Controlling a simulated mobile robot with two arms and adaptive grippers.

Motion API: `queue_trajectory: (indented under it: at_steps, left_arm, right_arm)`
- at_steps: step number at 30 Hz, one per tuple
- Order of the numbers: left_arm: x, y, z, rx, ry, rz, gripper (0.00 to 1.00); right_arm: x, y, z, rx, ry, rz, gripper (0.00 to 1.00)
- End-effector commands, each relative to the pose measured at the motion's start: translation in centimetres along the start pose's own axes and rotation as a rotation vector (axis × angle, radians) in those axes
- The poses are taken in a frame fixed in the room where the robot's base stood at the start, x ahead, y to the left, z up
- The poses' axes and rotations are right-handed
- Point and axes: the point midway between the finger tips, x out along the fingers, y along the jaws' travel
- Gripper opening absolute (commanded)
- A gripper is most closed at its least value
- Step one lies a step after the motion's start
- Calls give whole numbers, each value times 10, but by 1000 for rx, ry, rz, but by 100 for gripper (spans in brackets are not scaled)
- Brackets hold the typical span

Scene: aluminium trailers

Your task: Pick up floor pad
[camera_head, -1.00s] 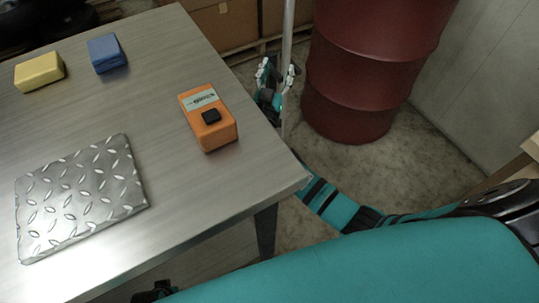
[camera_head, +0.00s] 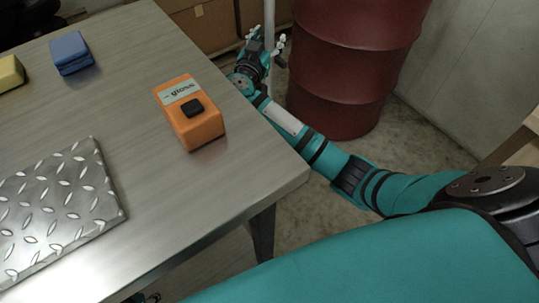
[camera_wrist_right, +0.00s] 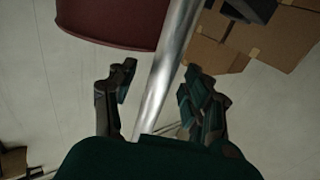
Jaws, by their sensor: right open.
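A flat grey metal pad with a raised diamond-plate pattern (camera_head: 62,205), which looks like the floor pad, lies on the table at the lower left of the head view, cut by the frame's left edge. My right gripper (camera_head: 266,40) is open beyond the table's right edge, well apart from the pad. In the right wrist view its fingers (camera_wrist_right: 158,85) are spread, with a metal pole passing between them in the picture; I cannot tell whether they touch it. The pad does not show there. My left gripper is not clearly in view.
The table (camera_head: 130,110) also holds an orange box (camera_head: 190,125) with a black block on it, a blue block (camera_head: 70,50) and a yellow block (camera_head: 10,72). A red drum (camera_head: 345,80) and a pole (camera_head: 269,15) stand to its right. Cardboard boxes (camera_head: 205,30) are behind.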

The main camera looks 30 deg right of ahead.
Motion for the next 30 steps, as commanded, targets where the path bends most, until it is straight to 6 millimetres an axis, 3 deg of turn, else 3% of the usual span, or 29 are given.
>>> queue_trajectory:
  at_steps: [6,18,30]
  left_arm:
    - [-1,0,0,0,0,0,33]
    - [0,0,0,0,-1,-1,33]
    - [-1,0,0,-1,1,0,33]
  right_arm:
    - [1,0,0,1,0,-1,51]
    - [0,0,0,0,0,-1,0]
    - [0,0,-3,1,3,-1,0]
